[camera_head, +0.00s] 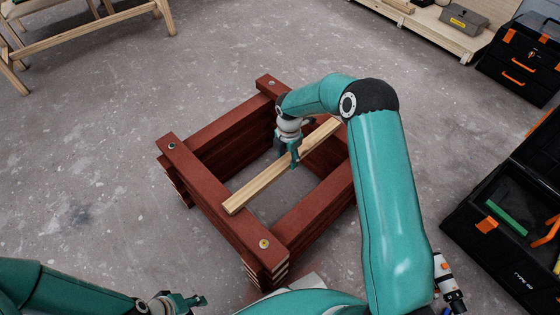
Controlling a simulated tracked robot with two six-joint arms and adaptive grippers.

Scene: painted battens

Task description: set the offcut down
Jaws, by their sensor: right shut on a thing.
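The offcut (262,187) is a pale, bare wooden batten. It spans diagonally over the opening of a stacked red-brown batten frame (207,186), its near end over the frame's left beam and its far end close to my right arm. I cannot tell whether it touches the frame. My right gripper (295,160) points down and is shut on the offcut near its middle. My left gripper (190,301) is low at the bottom left, away from the frame, with nothing visible in it; its finger gap is unclear.
An open black toolbox (500,222) with a green item stands at the right. A black and orange tool chest (520,60) and a low wooden platform (440,32) with a grey case are at the top right. A wooden trestle (90,23) stands top left. The concrete floor left of the frame is clear.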

